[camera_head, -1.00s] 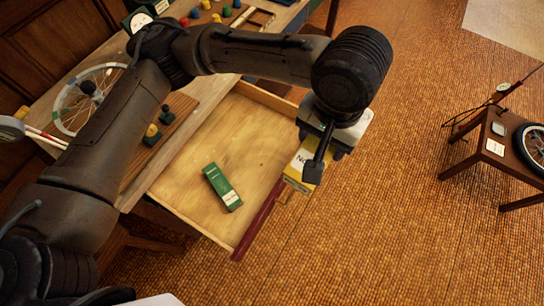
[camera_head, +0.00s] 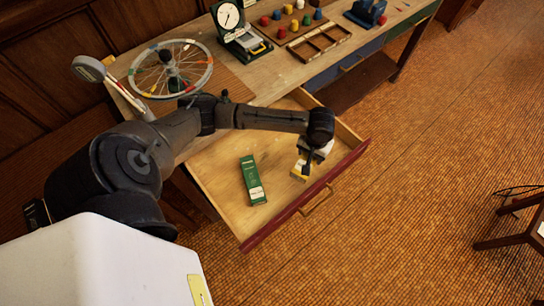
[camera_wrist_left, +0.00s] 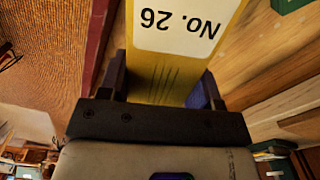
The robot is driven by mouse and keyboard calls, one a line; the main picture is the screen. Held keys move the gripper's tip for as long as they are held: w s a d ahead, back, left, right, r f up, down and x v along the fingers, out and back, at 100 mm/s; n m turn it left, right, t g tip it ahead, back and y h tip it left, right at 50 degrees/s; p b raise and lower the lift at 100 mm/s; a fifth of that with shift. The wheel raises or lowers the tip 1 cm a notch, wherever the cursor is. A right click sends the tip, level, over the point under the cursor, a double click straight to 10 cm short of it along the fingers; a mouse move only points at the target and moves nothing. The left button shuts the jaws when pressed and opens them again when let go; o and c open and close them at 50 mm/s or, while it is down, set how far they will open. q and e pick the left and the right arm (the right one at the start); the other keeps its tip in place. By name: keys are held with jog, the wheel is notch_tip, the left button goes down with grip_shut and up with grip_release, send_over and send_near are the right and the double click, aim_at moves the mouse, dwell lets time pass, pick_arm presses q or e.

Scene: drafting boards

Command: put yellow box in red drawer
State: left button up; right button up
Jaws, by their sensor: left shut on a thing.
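The red drawer (camera_head: 253,240) is pulled open, with a dark red front, a brass handle and a bare wooden floor. My left gripper (camera_head: 308,166) is shut on the yellow box (camera_head: 298,171) inside the drawer's outline, near its front right part. In the left wrist view the yellow box (camera_wrist_left: 165,78) sits between both fingers and carries a white label reading "No. 26". The red drawer front (camera_wrist_left: 97,40) runs beside it there. I cannot tell whether the box touches the drawer floor. My right gripper is not in view.
A green box (camera_head: 252,180) lies in the drawer, left of the yellow box. On the bench above stand a spoked wheel (camera_head: 188,60), a dial gauge (camera_head: 229,17), colored pegs and a wooden tray (camera_head: 319,43). Drawer floor between the two boxes is clear.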

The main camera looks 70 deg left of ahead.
pick_arm(q)
jog(key=s+a+f, duration=0.5)
jog(key=a, duration=0.4)
jog(key=b, duration=0.1)
send_over(281, 161)
jog(key=shift+n, duration=0.3)
notch_tip(281, 161, down, 6)
jog(key=shift+f, duration=0.1)
jog(key=shift+f+b, duration=0.8)
jog(key=shift+f, duration=1.4)
jog(key=shift+f, duration=0.1)
jog(key=o, duration=1.1)
